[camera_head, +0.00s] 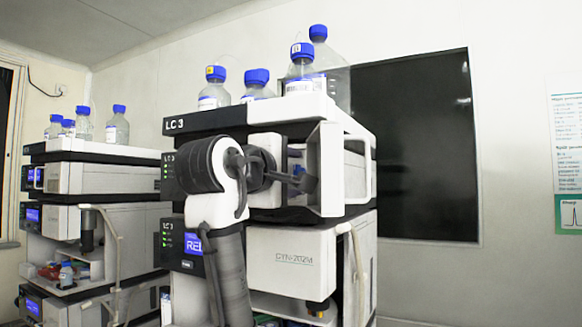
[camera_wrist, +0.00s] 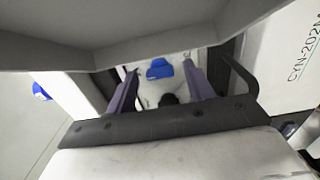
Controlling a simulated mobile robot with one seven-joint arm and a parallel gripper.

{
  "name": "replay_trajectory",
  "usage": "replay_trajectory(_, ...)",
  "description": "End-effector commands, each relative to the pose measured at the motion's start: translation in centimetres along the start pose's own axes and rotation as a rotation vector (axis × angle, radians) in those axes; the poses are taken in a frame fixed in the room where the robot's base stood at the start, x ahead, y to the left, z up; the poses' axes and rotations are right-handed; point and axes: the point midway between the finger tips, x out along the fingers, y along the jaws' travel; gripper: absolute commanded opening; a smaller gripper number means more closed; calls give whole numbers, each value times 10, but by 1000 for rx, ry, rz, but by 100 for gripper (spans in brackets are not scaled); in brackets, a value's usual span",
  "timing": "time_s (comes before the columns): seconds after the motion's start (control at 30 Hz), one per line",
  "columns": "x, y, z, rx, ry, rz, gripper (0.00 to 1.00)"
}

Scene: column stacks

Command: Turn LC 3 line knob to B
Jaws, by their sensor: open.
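The LC 3 stack (camera_head: 190,122) stands in the middle of the head view, behind my arm, with "LC 3" on its top strip. My gripper (camera_head: 303,183) is at the framed opening on the upper right of this stack. In the wrist view my gripper (camera_wrist: 162,70) is open, its two fingers apart. A blue part (camera_wrist: 159,69) on a pale surface shows between and beyond the fingers, with no clear contact. I cannot tell whether this is the line knob. No knob lettering or B mark is readable, and my arm hides part of the stack's front.
The white frame (camera_head: 330,168) of the opening stands close around my gripper. Blue-capped bottles (camera_head: 302,72) stand on top of the stack. Below is a CYN-202M module (camera_head: 291,262) with a pale tube (camera_head: 358,275). Another stack (camera_head: 95,180) stands at left.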

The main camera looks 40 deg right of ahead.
Motion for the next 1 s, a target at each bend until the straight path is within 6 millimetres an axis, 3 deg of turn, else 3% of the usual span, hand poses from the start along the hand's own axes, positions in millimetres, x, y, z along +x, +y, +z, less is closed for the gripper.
replay_trajectory(0.23, 1, 0, 0, 0, 0, 0, 53)
replay_trajectory(0.57, 0, 0, 0, 0, 0, 0, 10)
replay_trajectory(1.0, 0, -1, 0, 95, 0, -1, 8)
